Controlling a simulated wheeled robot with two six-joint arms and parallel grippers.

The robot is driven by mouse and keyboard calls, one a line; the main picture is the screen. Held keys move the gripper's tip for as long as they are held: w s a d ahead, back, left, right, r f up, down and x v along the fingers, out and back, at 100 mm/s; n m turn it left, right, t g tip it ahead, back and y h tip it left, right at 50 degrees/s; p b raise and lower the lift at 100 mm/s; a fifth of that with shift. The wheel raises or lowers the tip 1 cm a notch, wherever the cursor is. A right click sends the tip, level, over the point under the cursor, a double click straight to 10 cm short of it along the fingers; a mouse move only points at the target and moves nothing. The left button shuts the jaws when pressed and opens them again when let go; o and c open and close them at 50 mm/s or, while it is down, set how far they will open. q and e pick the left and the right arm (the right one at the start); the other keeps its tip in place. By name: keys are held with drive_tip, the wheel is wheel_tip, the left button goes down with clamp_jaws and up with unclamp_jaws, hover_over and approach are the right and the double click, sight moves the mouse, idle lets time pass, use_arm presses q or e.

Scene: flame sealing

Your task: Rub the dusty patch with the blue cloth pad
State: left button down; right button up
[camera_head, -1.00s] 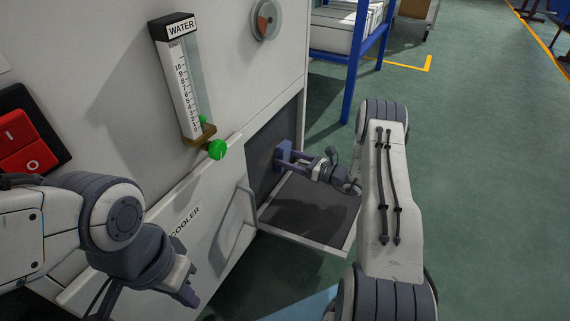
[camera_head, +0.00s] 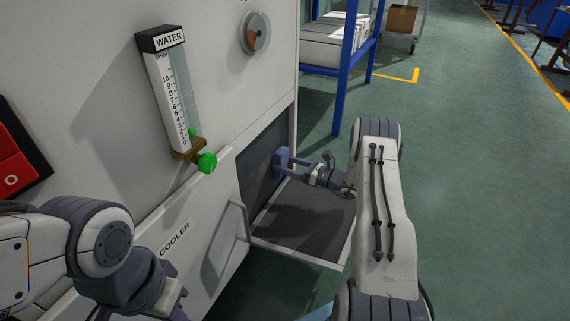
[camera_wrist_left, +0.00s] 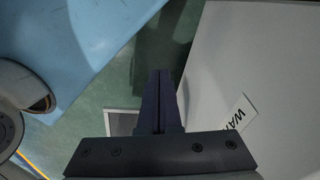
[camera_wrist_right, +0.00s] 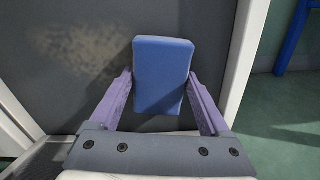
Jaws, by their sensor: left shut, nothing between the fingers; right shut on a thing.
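The blue cloth pad (camera_head: 281,159) is held upright in my right gripper (camera_head: 290,168), at the dark inner panel of the open cooler compartment. It fills the middle of the right wrist view (camera_wrist_right: 163,75), with a finger on each side. The dusty patch (camera_wrist_right: 84,50) is a pale, speckled area on that dark panel, left of the pad in the right wrist view. Whether the pad touches the panel I cannot tell. My left gripper (camera_wrist_left: 158,100) is shut and empty, low in front of the cooler; in the head view it is partly cut off at the bottom edge.
The cooler's flap (camera_head: 303,222) is folded down below the right gripper. A handle (camera_head: 228,232), a water gauge (camera_head: 176,95) with a green knob (camera_head: 207,162) and a round dial (camera_head: 255,32) are on the cooler front. A blue rack (camera_head: 346,70) stands behind; green floor lies free at right.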

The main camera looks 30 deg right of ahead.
sight(256, 187)
drive_tip(key=s+a+p, duration=0.3)
drive_tip(key=shift+a+r, duration=0.1)
drive_tip(key=shift+a, duration=0.15)
drive_tip(key=shift+s+a+p, duration=0.5)
drive_tip(key=shift+a+p, duration=0.25)
drive_tip(key=shift+s+a+p, duration=0.5)
drive_tip(key=shift+a+p, duration=0.25)
drive_tip(key=shift+a, duration=0.05)
drive_tip(key=shift+s+a+p, duration=0.35)
drive_tip(key=shift+s+a, duration=0.1)
drive_tip(key=shift+a, duration=0.25)
drive_tip(key=shift+s+a+p, duration=0.4)
drive_tip(key=shift+a+p, duration=0.1)
drive_tip(key=shift+s+a+p, duration=0.55)
drive_tip(key=shift+s+a, duration=0.15)
drive_tip(key=shift+a, duration=0.15)
